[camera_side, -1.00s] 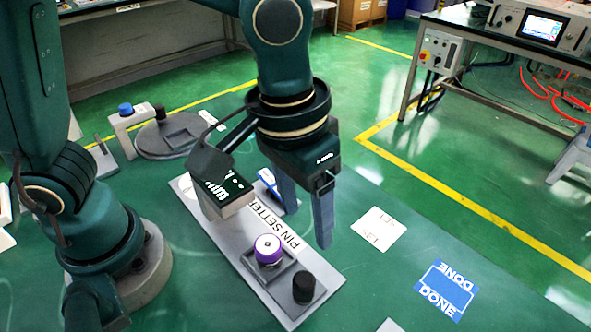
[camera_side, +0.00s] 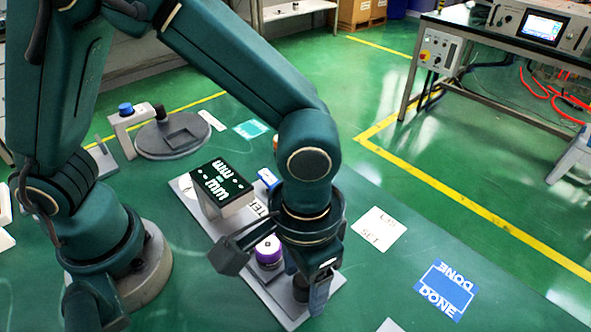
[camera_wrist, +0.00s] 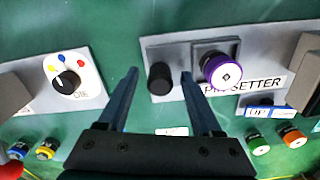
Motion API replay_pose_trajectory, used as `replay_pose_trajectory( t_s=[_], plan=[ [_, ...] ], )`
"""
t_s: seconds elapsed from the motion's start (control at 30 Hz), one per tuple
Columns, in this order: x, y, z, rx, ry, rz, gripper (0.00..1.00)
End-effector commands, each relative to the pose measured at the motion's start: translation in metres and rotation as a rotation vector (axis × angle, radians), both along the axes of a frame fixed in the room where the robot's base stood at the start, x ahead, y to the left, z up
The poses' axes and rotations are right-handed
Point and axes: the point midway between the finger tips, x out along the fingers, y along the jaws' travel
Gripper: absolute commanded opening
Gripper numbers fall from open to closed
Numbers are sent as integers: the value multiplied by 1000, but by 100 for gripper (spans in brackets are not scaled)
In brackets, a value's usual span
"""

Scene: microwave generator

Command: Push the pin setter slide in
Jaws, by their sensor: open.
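The pin setter is a long grey plate (camera_side: 222,232) with a black display block (camera_side: 222,183) at its far end. A purple-ringed part (camera_side: 268,250) sits in a square grey holder at its near end; it also shows in the wrist view (camera_wrist: 222,72). A black knob (camera_wrist: 159,78) stands beside that holder, mostly hidden by my gripper in the side view. My gripper (camera_wrist: 159,73) is open and points down at the plate's near end. In the wrist view its fingertips appear on either side of the knob; I cannot tell whether they touch it.
A white card (camera_side: 379,230) and a blue DONE card (camera_side: 446,289) lie right of the plate. A round grey fixture (camera_side: 172,135) with a blue-topped bracket (camera_side: 128,112) stands behind. The wrist view shows a dial panel (camera_wrist: 70,78) and several coloured-ring parts, including a green one (camera_wrist: 258,146).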

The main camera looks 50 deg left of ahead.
Motion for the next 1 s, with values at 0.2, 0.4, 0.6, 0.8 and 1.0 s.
replay_pose_trajectory(
  t_s=[0.2, 0.4, 0.6, 0.8, 1.0],
  plan=[
    [0, 0, 0, 0, 0, 0, 1],
    [0, 0, 1, 0, 0, 0, 0],
    [0, 0, 1, 0, 0, 1, 0],
    [0, 0, 1, 0, -1, 1, 0],
    [0, 0, 1, -1, -1, 1, 0]
  ],
)
